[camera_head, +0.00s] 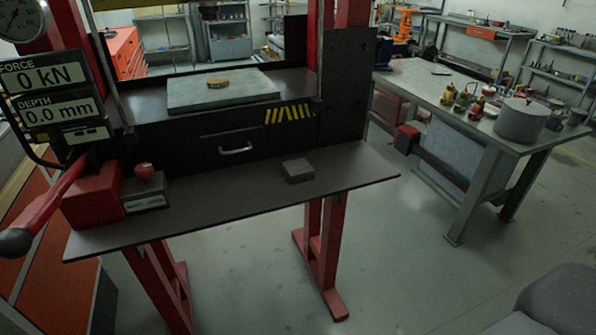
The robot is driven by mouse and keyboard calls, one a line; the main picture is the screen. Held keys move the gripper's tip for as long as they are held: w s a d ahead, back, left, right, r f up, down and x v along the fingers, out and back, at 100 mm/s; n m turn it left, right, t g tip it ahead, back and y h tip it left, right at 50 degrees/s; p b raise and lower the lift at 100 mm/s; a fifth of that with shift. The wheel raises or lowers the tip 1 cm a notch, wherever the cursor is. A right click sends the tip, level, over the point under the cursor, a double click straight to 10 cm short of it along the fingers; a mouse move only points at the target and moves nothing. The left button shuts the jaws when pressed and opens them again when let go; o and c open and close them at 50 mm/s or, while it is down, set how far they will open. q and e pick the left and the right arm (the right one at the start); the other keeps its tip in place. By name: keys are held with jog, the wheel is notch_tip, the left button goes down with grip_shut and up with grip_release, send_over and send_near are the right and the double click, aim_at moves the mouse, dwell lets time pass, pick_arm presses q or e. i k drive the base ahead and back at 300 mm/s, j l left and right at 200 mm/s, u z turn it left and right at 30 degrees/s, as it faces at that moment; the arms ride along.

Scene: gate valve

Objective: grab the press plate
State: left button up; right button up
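A small grey rectangular block (298,171), which looks like a press plate, lies flat on the dark front shelf (225,210) of the press, right of the middle. A larger light grey plate (196,98) lies on the press bed behind, with a small round brownish disc (218,83) on top. I cannot tell for sure which of the two the task calls the press plate.
A red pump with a lever (52,205) and a red knob (144,171) stand on the shelf's left end. Force and depth displays (52,95) read zero. The shelf right of the block is bare. A workbench (430,85) with a grey cylinder (521,120) stands right.

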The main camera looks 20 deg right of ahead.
aim_at(299, 170)
jog(key=i+l, duration=0.15)
jog(key=l, duration=0.25)
jog(key=i+l, duration=0.1)
jog(key=l, duration=0.25)
jog(key=i+l, duration=0.15)
jog(key=l, duration=0.25)
jog(key=i+l, duration=0.1)
jog(key=l, duration=0.25)
jog(key=i+l, duration=0.15)
jog(key=l, duration=0.25)
